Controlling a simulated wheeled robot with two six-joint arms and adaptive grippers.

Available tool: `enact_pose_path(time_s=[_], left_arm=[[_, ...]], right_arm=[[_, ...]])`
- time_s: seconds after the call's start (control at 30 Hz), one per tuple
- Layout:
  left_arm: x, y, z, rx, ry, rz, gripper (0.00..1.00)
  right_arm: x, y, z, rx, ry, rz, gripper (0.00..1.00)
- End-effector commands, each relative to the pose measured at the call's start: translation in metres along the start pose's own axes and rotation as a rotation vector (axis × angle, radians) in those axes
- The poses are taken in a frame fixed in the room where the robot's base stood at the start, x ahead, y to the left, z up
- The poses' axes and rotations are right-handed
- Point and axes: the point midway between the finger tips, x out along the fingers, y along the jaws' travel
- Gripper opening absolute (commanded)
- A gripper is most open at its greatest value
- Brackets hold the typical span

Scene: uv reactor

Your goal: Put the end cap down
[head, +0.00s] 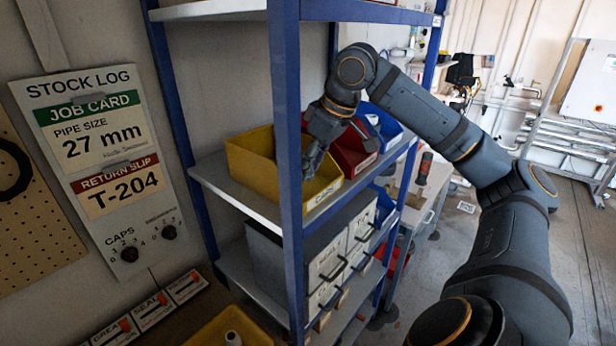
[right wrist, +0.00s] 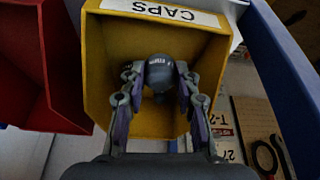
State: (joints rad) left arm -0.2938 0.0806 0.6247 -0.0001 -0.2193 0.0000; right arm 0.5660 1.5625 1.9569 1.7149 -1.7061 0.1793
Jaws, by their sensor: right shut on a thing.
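My right gripper (head: 312,162) reaches into the yellow bin (head: 255,160) on the shelf rack. In the right wrist view the gripper (right wrist: 158,82) is shut on a dark grey, rounded end cap (right wrist: 160,70) with small pale lettering. The cap is between the fingertips, inside the opening of the yellow bin (right wrist: 100,60), whose white label reads CAPS. I cannot tell whether the cap touches the bin floor. In the head view the cap is hidden by the gripper and the blue rack post. My left gripper is not in view.
A red bin (head: 353,150) stands right beside the yellow one, with a blue bin (head: 381,124) beyond. The rack's blue post (head: 287,190) rises close in front of the yellow bin. Grey drawers (head: 328,265) sit below. A stock log board (head: 100,160) hangs left.

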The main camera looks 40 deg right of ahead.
Motion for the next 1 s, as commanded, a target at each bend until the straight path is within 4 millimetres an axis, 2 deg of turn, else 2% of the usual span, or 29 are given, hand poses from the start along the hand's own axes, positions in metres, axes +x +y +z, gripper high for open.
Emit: enact_pose_path(time_s=[0.07,0.13,0.23,0.47,0.63,0.67,0.8,1.0], left_arm=[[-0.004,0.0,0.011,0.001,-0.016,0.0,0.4],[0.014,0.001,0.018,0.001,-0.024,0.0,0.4],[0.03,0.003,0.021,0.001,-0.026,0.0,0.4],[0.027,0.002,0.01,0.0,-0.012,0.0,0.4],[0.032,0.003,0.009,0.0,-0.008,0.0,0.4],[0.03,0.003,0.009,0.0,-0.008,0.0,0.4],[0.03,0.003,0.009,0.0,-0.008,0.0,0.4],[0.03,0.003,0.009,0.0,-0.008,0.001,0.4]], right_arm=[[0.008,0.0,-0.002,-0.001,-0.003,-0.003,0.14],[0.027,0.001,0.004,0.0,-0.001,-0.001,0.14],[0.042,0.001,0.011,0.0,-0.001,0.0,0.14],[0.038,0.001,0.009,0.0,-0.001,0.0,0.14],[0.043,0.0,0.011,0.0,-0.001,-0.001,0.14],[0.041,0.0,0.01,0.0,-0.001,-0.001,0.35],[0.041,0.0,0.01,0.0,-0.001,-0.001,0.54],[0.04,0.0,0.01,0.0,-0.001,-0.001,0.54]])
